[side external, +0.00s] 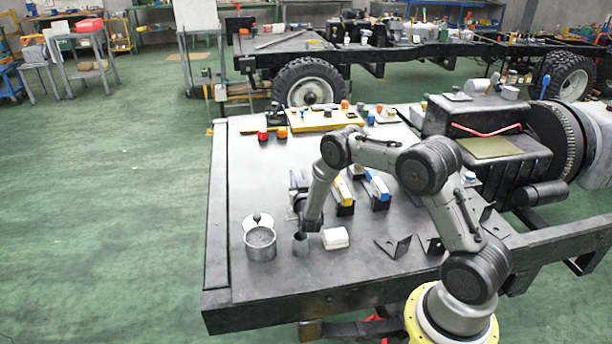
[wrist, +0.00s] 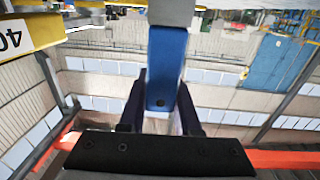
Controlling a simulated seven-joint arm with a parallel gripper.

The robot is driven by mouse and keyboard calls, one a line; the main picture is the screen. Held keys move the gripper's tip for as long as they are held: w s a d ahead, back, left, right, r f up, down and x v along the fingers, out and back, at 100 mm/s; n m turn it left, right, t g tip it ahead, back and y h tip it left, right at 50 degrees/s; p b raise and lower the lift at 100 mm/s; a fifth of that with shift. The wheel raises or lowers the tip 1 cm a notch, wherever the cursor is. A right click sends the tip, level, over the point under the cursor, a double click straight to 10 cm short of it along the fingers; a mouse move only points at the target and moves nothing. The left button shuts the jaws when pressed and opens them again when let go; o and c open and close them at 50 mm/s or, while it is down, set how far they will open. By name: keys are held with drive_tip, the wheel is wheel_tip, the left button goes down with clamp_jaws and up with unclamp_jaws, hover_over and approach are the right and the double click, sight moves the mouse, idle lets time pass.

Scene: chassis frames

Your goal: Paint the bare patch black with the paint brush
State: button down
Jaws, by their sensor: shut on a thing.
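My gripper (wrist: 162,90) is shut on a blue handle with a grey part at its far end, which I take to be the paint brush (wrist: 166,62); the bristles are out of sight. In the side view my gripper (side external: 298,188) is low over the left of the bench, behind my wrist, and its fingers are too small to make out. An olive bare patch (side external: 497,147) shows on top of the black casing (side external: 470,125) at the right. An open grey tin (side external: 261,247) stands at the front left, with a pale round thing holding a dark spot (side external: 258,221) behind it.
A small grey cup (side external: 300,244) and a white block (side external: 336,238) stand near my wrist. Yellow-and-white (side external: 343,192) and blue-and-white (side external: 377,187) items lie behind. Two black brackets (side external: 393,246) lie in front. A yellow board (side external: 320,119) is at the back.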

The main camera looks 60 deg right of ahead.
drive_tip(key=shift+s+d, duration=1.35)
drive_tip(key=shift+s, duration=0.9)
drive_tip(key=shift+w+a, duration=2.15)
drive_tip(key=shift+a, duration=0.9)
wheel_tip(320, 180, up, 8)
